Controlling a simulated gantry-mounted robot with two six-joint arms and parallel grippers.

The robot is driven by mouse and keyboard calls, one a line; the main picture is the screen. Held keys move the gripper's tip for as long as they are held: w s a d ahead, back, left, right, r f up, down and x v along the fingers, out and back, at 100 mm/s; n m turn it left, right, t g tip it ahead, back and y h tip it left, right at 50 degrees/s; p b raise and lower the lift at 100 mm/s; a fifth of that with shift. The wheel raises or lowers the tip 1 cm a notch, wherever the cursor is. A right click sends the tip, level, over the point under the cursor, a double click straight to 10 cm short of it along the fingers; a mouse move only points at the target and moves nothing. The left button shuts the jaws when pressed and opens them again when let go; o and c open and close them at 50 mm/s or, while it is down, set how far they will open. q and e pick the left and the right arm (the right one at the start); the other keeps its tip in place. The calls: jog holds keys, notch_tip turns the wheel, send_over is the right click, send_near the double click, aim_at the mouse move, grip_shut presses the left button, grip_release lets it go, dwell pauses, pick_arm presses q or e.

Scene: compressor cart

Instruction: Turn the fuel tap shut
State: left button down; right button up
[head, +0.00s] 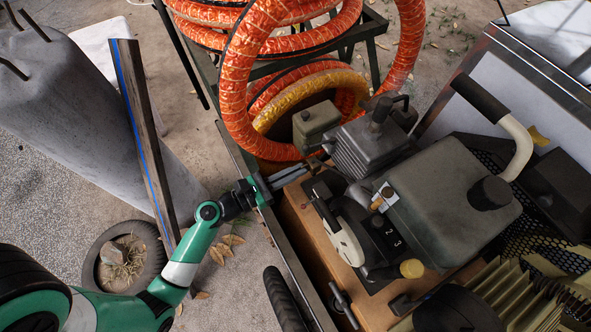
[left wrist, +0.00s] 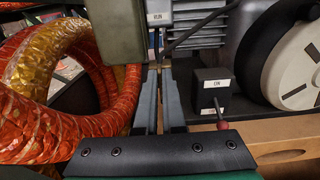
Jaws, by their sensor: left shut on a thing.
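My left gripper (head: 322,163) reaches in from the left to the side of the engine in the head view. In the left wrist view its fingers (left wrist: 159,70) are close together, with their tips on a small lever (left wrist: 157,46) below a white plate reading RUN (left wrist: 158,19). This lever looks like the fuel tap, but its handle is mostly hidden by the fingertips. A black hose (left wrist: 200,28) curves away to the right of it. The olive-green box (head: 316,122) is just beyond the gripper. My right gripper is not in view.
A dark block (left wrist: 215,88) with white labels and a red-tipped lever (left wrist: 222,125) are close right of the fingers. Orange ducting (head: 250,60) is coiled behind. The grey engine block (head: 362,147) and large tank (head: 450,210) stand right. A cart rail (head: 291,270) runs below.

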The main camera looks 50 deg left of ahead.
pick_arm(q)
jog(key=shift+m, duration=0.3)
jog(key=m, duration=0.3)
jog(key=shift+d+f+m+b, duration=0.15)
jog(key=shift+d+m+b, duration=0.1)
jog(key=shift+m+b, duration=0.1)
jog(key=m, duration=0.2)
jog(key=m+b, duration=0.1)
jog(key=m, duration=0.1)
jog(key=shift+d+f, duration=0.15)
jog(key=shift+d, duration=0.05)
jog(key=m, duration=0.1)
jog(key=m+b, duration=0.1)
jog(key=m, duration=0.1)
jog(key=m+b, duration=0.1)
jog(key=m, duration=0.1)
jog(key=shift+d+f, duration=0.1)
jog(key=shift+f, duration=0.15)
jog(key=m+b, duration=0.2)
jog(key=m, duration=0.2)
jog(key=shift+f+m, duration=0.15)
jog(key=shift+m, duration=0.2)
jog(key=c, duration=1)
grip_release()
